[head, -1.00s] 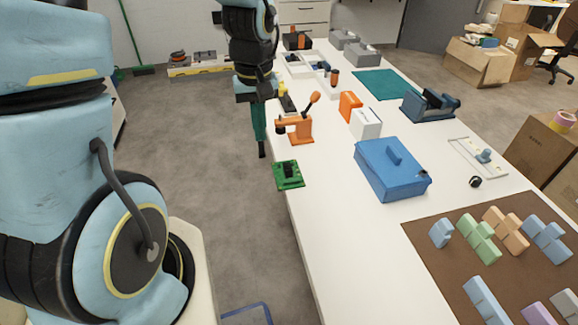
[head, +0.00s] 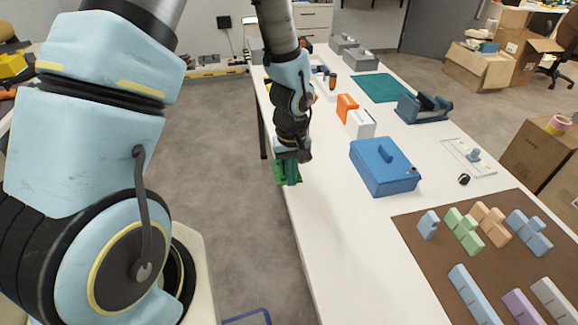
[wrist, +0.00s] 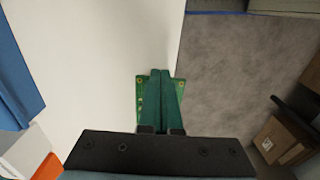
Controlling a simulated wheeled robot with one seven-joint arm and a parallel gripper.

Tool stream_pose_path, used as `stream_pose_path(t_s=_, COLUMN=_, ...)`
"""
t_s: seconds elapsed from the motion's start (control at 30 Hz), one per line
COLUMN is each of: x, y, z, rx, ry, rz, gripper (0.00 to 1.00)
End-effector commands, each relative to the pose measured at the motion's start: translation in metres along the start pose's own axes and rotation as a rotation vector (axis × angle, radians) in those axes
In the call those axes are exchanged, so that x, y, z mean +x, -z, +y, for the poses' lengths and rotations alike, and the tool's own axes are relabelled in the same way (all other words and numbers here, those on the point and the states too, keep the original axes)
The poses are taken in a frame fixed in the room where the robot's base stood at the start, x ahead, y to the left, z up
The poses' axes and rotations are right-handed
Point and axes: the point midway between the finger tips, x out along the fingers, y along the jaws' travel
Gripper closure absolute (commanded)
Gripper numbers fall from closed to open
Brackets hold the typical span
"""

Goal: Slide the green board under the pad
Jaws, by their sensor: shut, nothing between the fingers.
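The green board (head: 279,174) lies at the left edge of the white table in the head view, partly hidden by my gripper (head: 291,182). In the wrist view the board (wrist: 141,98) shows on both sides of the fingers and sticks out past the table edge over the floor. My gripper (wrist: 160,72) is shut and empty, pointing down over the middle of the board. I cannot tell whether the fingertips touch it. The pad is not visible now; my arm covers the spot where the orange lever clamp stood.
A blue box (head: 385,168) stands right of the board, with a white block (head: 361,124) and an orange block (head: 346,106) behind it. A brown mat (head: 440,250) with coloured blocks lies in front right. The table between board and blue box is clear.

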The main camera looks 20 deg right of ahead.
Motion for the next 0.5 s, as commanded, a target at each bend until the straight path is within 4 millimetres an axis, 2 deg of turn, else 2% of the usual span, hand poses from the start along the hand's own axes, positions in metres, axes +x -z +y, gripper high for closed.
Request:
stream_pose_path(t_s=0.1, x=-0.004, y=0.015, z=-0.001, rx=-0.003, ry=0.001, rz=-0.001, gripper=1.0)
stream_pose_path(t_s=0.2, x=-0.003, y=0.022, z=-0.001, rx=-0.002, ry=0.001, rz=-0.001, gripper=1.0)
stream_pose_path(t_s=0.5, x=-0.001, y=0.025, z=-0.001, rx=-0.001, ry=0.001, rz=-0.001, gripper=1.0)
